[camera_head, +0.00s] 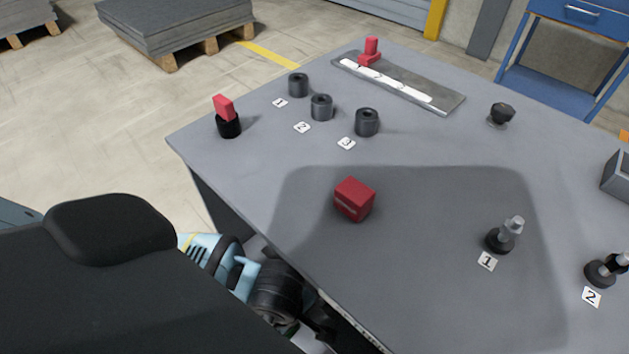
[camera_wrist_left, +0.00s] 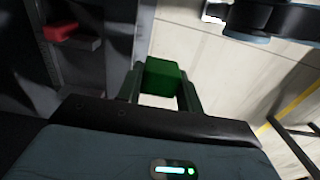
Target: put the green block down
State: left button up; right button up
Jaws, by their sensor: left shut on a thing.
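The green block (camera_wrist_left: 163,78) shows in the left wrist view, between the two fingers of my left gripper (camera_wrist_left: 162,92). The gripper is shut on it. Pale floor lies behind the block, and no supporting surface is seen touching it. The head view does not show the green block. There, part of my left arm is low at the table's near left edge, and its gripper cannot be made out. My right gripper is in neither view.
The grey table (camera_head: 270,170) carries a red box (camera_head: 355,199), three dark cylinders including the one by label 3 (camera_head: 367,122), and a red piece on a black holder (camera_head: 228,124). A metal plate (camera_head: 447,103) lies at the back. Bare tabletop surrounds the red box.

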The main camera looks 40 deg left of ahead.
pick_arm(q)
jog(key=w+a, duration=0.1)
jog(key=w, duration=0.3)
jog(key=w+a+f, duration=0.1)
jog(key=w, duration=0.4)
jog(key=w+a+b, duration=0.1)
jog(key=w, duration=0.3)
jog(key=shift+w+a+f, duration=0.15)
jog(key=shift+w+a, duration=0.05)
jog(key=shift+w, duration=0.15)
jog(key=shift+w+f, duration=0.25)
jog(key=shift+f, duration=0.05)
notch_tip(320, 180, down, 2)
jog(key=shift+f+b, duration=0.2)
jog(key=shift+b, duration=0.1)
jog(key=shift+f, duration=0.25)
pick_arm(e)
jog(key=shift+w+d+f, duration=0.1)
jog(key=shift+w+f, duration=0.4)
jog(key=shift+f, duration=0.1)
pick_arm(q)
jog(key=shift+f, duration=0.1)
